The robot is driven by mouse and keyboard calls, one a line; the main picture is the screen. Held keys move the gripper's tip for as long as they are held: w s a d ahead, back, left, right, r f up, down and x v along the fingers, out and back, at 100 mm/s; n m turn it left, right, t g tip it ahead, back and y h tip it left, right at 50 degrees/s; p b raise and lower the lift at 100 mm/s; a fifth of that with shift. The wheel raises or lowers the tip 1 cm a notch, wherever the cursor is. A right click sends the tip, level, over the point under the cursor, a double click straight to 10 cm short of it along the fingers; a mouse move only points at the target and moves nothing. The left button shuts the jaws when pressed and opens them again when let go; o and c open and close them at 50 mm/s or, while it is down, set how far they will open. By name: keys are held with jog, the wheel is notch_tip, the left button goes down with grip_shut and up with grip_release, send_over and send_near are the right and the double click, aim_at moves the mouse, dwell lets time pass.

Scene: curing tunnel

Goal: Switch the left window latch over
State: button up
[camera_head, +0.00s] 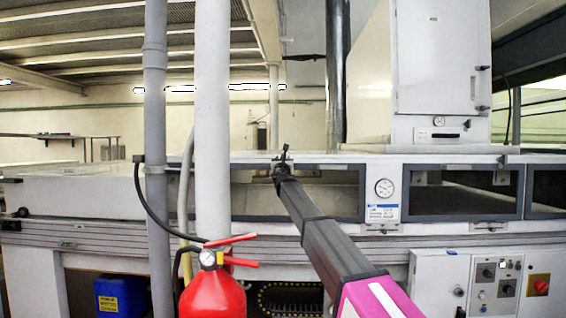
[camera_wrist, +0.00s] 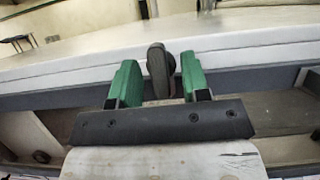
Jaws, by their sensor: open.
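The left window (camera_head: 335,197) is a dark-framed pane in the white tunnel wall. My gripper (camera_head: 281,160) is at its top edge, small and far off in the head view. In the wrist view my gripper (camera_wrist: 160,82) has two green fingers, open. A dark, rounded upright latch handle (camera_wrist: 157,68) stands between them, nearer the right finger. A clear gap shows on its left; I cannot tell whether it touches the right finger. The latch's base is hidden behind my gripper's dark front bar.
A red fire extinguisher (camera_head: 213,293), a white post (camera_head: 212,130) and a grey pipe (camera_head: 155,120) stand in front at the left. A gauge (camera_head: 384,188) is right of the window, with another window (camera_head: 465,192) beyond. A control panel (camera_head: 497,284) is at lower right.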

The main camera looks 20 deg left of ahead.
jog(key=v, duration=1)
jog(key=shift+s, duration=0.4)
jog(key=shift+d+f, duration=0.1)
jog(key=shift+f, duration=0.05)
jog(key=d+f+m+g+h, duration=0.85)
jog(key=d+f+m, duration=1.05)
jog(key=d+f, duration=1.2)
jog(key=s+d+f+m+g+h, duration=0.1)
jog(key=s+d+f+m+g, duration=0.1)
jog(key=s+d+f+m, duration=0.35)
jog(key=s+d+f+m+g+h, duration=0.1)
jog(key=s+d+f+m+g, duration=0.15)
jog(key=d+f, duration=0.6)
jog(key=s+d+f+m+g+y, duration=0.1)
jog(key=s+d+f+m+g, duration=0.1)
jog(key=s+f, duration=0.4)
jog(key=s+d+f+m+g+y, duration=0.2)
jog(key=s+f+m, duration=0.4)
jog(key=s, duration=0.4)
jog(key=s+d+f+m+g+y, duration=0.2)
jog(key=s+d+f+m+g, duration=0.1)
jog(key=s+f, duration=0.4)
jog(key=shift+s+d+m+g, duration=0.2)
jog(key=shift+s+m+g, duration=0.35)
jog(key=shift+g, duration=0.45)
